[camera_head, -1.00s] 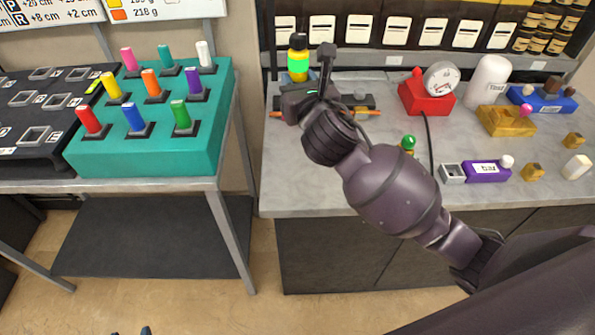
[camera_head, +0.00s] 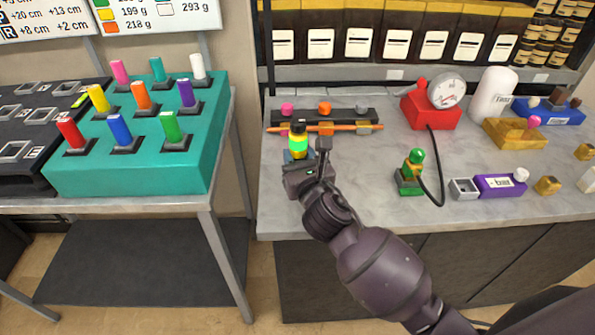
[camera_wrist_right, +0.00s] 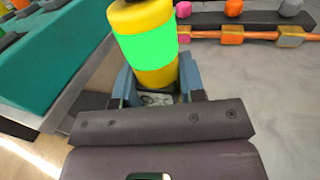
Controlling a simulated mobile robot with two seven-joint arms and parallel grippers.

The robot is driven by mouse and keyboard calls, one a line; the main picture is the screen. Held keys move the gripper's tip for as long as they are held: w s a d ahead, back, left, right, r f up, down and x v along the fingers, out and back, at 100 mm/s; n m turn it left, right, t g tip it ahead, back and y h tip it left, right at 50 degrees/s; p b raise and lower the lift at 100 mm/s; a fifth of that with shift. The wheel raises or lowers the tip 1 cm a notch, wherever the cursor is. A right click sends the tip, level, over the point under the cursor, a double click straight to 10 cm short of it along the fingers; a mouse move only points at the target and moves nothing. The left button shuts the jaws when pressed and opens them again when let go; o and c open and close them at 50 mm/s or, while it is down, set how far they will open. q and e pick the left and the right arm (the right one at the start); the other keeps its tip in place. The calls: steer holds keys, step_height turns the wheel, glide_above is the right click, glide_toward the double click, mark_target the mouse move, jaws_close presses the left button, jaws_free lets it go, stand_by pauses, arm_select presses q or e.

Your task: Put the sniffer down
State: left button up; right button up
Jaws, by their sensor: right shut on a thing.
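The sniffer is a yellow cylinder with a bright green band and a dark top (camera_head: 298,143). My right gripper (camera_head: 299,158) is shut on its lower part, with the sniffer roughly upright. In the right wrist view the sniffer (camera_wrist_right: 148,45) stands between the blue-grey fingers (camera_wrist_right: 158,82). The gripper is over the left part of the grey worktop (camera_head: 345,205), in front of the dark rack. Whether the sniffer's base touches the worktop is hidden by the gripper. My left gripper is not in view.
A dark rack (camera_head: 345,115) with coloured knobs and an orange bar (camera_head: 340,128) lies just behind the sniffer. A red gauge (camera_head: 432,110) and a green-topped part (camera_head: 411,170) stand to the right. The teal block (camera_head: 130,170) is on a separate table at left.

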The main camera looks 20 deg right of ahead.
step_height(320, 180, down, 4)
steer(key=shift+r+b, duration=0.1)
steer(key=shift+b, duration=0.6)
steer(key=shift+f, duration=0.3)
steer(key=shift+r, duration=0.2)
steer(key=shift+f, duration=0.1)
steer(key=o, duration=1.1)
steer(key=shift+f, duration=0.1)
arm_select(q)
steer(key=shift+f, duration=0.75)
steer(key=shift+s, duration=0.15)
